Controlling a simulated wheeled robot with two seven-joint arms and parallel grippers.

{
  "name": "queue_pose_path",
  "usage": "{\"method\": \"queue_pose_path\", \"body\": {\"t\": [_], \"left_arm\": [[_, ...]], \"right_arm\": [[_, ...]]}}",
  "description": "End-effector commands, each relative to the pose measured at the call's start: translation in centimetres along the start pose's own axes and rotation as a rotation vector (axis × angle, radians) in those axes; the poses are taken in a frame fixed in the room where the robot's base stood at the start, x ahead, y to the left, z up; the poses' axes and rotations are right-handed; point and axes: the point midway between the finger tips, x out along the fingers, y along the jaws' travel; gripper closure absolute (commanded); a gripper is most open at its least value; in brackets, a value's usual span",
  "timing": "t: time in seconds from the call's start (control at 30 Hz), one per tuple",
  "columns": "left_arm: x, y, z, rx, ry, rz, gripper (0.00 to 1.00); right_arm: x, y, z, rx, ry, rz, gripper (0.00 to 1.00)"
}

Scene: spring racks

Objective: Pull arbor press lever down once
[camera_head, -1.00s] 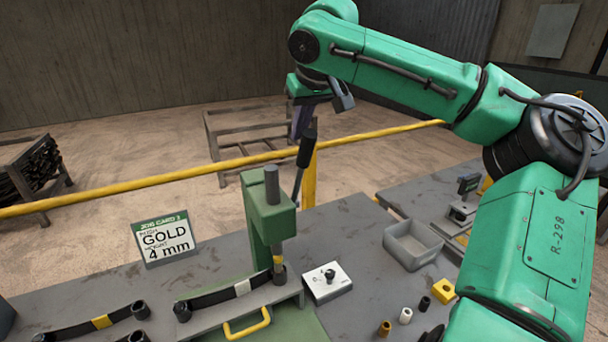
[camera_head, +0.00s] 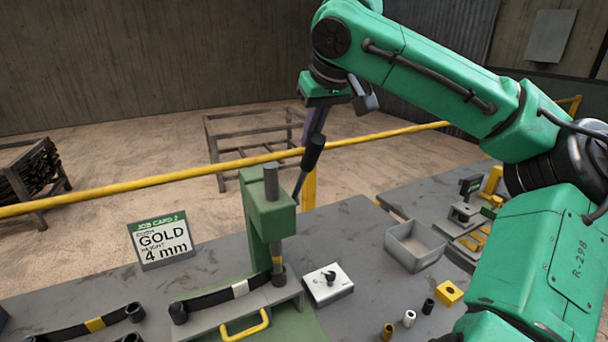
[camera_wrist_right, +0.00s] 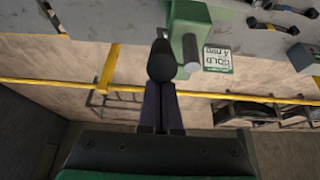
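The green arbor press (camera_head: 266,208) stands on the bench, with a dark ram over the end of a black leaf spring with a white band (camera_head: 205,299). Its lever (camera_head: 313,155) has a black grip and leans up and to the right. My right gripper (camera_head: 308,143) is at the upper end of the lever, its dark fingers partly behind the grip. In the right wrist view the lever grip (camera_wrist_right: 161,60) covers the fingertips. The fingers (camera_wrist_right: 161,100) lie close together with only a thin gap, apparently against the grip rather than around it. My left gripper is out of view.
A job card (camera_head: 160,240) reading GOLD, 4 mm stands left of the press. A white box with a knob (camera_head: 327,284), a grey tray (camera_head: 414,245) and small bushings sit to the right. A yellow rail (camera_head: 150,180) runs behind the bench.

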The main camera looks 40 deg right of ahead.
Motion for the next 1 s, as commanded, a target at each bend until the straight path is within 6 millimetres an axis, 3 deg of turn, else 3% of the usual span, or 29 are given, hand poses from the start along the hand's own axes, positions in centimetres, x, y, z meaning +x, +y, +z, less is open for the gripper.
{"method": "queue_pose_path", "body": {"t": [0.3,0.67,1.0], "left_arm": [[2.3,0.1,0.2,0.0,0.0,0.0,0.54],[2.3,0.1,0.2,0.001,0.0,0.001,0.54],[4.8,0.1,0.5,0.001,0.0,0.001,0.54]], "right_arm": [[0.5,0.0,2.7,-0.001,-0.001,-0.001,1.0],[0.3,0.0,2.9,-0.001,-0.002,0.0,1.0],[1.3,0.0,5.4,0.0,-0.002,0.0,1.0]]}}
